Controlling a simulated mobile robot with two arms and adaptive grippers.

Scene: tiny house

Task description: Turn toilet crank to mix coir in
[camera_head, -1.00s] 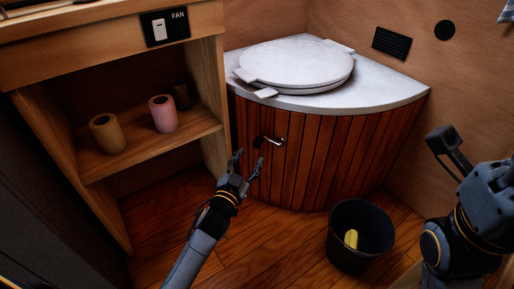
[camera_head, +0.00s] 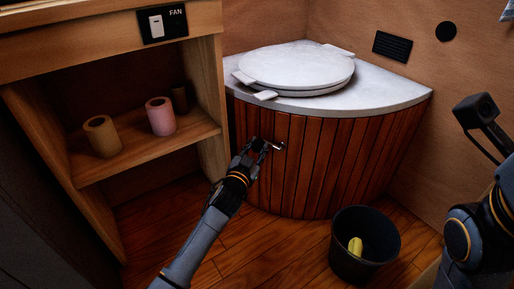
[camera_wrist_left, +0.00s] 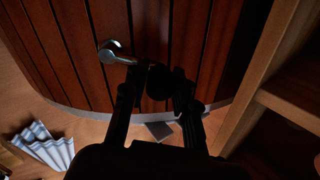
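The toilet (camera_head: 300,160) is a corner cabinet with vertical reddish wood slats, a pale grey top and a closed round lid (camera_head: 297,67). Its small silver crank (camera_head: 278,146) sticks out of the slatted front, and it also shows in the left wrist view (camera_wrist_left: 113,53). My left gripper (camera_head: 257,150) is at the crank. In the left wrist view its two dark fingers (camera_wrist_left: 158,88) are apart, with the crank's dark knob (camera_wrist_left: 158,82) between their tips. Contact is hard to tell in the shadow. My right arm is at the right edge; its fingers are out of view. No coir shows.
A black bucket (camera_head: 340,260) with a yellow item (camera_head: 355,245) inside stands on the floor, right of my left arm. A wooden shelf (camera_head: 150,150) with paper rolls (camera_head: 160,116) is at the left. A striped cloth (camera_wrist_left: 45,145) shows in the left wrist view.

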